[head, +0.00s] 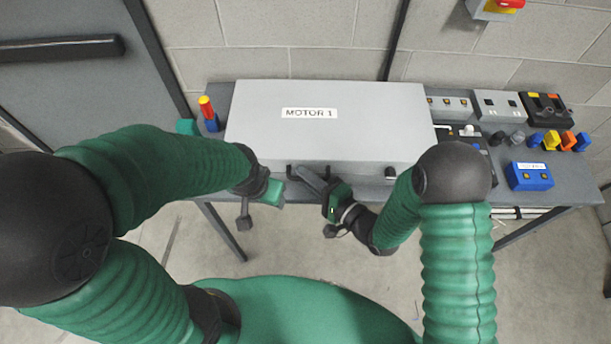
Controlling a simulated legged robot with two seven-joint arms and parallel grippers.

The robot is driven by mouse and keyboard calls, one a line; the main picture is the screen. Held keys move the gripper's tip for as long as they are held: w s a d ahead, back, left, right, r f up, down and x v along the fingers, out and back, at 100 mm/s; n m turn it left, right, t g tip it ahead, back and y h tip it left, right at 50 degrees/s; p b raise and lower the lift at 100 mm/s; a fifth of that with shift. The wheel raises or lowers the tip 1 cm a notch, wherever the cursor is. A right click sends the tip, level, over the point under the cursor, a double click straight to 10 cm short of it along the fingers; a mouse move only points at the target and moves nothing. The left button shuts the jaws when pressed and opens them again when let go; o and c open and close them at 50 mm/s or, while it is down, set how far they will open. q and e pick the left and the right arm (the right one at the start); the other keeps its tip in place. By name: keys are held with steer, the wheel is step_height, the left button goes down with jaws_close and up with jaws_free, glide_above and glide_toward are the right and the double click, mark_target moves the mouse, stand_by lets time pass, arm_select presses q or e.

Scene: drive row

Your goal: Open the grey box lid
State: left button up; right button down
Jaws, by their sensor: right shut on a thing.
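The grey box (380,108), labelled MOTOR 1, sits on the middle of the table. Its lid looks down, and a dark handle (291,172) is on its front edge. My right gripper (313,181) is at the front of the box, shut on the handle, with its fingers partly covering it. My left gripper (272,193) is just left of the handle, in front of the box's front edge, and seems apart from it. Its fingers are too small and turned away to show whether they are open. A dark latch (390,173) shows at the front right.
The grey table (555,195) carries switch panels (497,104), coloured knobs (551,140) and a blue button box (529,177) on the right. A red and yellow piece (206,108) stands left of the box. A block wall is behind; the floor in front is open.

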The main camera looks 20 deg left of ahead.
arm_select(q)
steer(key=shift+r, duration=0.1)
arm_select(e)
steer(key=shift+d+f, duration=0.2)
